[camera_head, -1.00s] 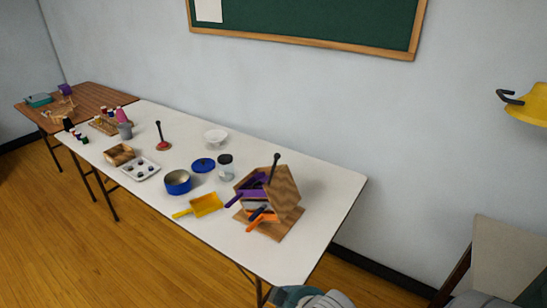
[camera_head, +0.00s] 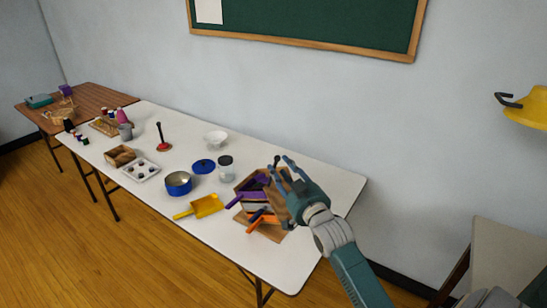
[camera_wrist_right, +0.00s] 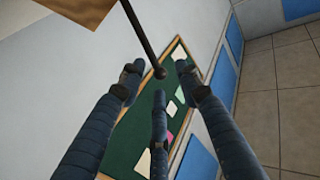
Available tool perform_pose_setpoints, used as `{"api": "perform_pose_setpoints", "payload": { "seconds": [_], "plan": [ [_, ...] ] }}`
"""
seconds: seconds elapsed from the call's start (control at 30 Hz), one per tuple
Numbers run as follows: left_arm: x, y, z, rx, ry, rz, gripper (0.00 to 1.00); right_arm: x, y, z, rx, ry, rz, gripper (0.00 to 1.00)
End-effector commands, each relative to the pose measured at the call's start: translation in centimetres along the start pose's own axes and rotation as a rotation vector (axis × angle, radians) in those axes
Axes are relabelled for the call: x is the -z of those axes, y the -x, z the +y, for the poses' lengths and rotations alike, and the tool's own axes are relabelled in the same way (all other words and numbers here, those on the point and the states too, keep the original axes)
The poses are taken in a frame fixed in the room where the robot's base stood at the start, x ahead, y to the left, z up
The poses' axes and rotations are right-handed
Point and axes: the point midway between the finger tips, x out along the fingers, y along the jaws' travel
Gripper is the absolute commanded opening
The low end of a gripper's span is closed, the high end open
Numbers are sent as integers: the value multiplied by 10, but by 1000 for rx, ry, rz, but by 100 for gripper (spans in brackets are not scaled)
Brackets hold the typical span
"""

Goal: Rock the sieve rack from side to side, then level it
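The sieve rack (camera_head: 272,205) is a wooden stand on a wooden base near the right end of the white table. Purple and orange handles stick out of its front. A dark rod with a round knob (camera_wrist_right: 160,72) rises from it. My right gripper (camera_head: 282,162) is at the top right of the rack and hides part of it. In the right wrist view its fingers (camera_wrist_right: 159,82) are spread and empty, and the knob shows between their tips. Whether they touch it I cannot tell. My left gripper is out of view.
The table's right end (camera_head: 340,190) is bare. A chair (camera_head: 498,255) stands at the lower right.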

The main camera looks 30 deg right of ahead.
Motion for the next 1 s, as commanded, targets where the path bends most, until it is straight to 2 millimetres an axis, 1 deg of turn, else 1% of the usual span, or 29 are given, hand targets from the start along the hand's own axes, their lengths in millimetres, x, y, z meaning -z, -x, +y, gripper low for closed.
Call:
{"api": "perform_pose_setpoints", "payload": {
  "seconds": [0.03,0.1,0.2,0.3,0.4,0.5,0.77,0.8,0.93,1.0],
  "plan": [
    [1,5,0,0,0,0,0,4,-12,0,0,0,2,34],
    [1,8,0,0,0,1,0,3,-25,0,0,0,0,34],
    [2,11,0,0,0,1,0,3,-42,-1,0,0,0,34],
    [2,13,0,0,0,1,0,1,-54,0,0,0,-2,34],
    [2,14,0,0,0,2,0,1,-62,0,0,1,-1,34],
    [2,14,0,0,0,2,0,0,-65,-1,1,1,-1,34],
    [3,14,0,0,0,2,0,-1,-66,-1,1,1,-2,34],
    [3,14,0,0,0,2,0,-1,-66,-1,1,1,-2,26],
    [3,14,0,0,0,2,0,-1,-66,-1,1,1,-3,0],
    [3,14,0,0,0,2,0,-3,-65,-2,2,0,-5,0]
  ]
}}
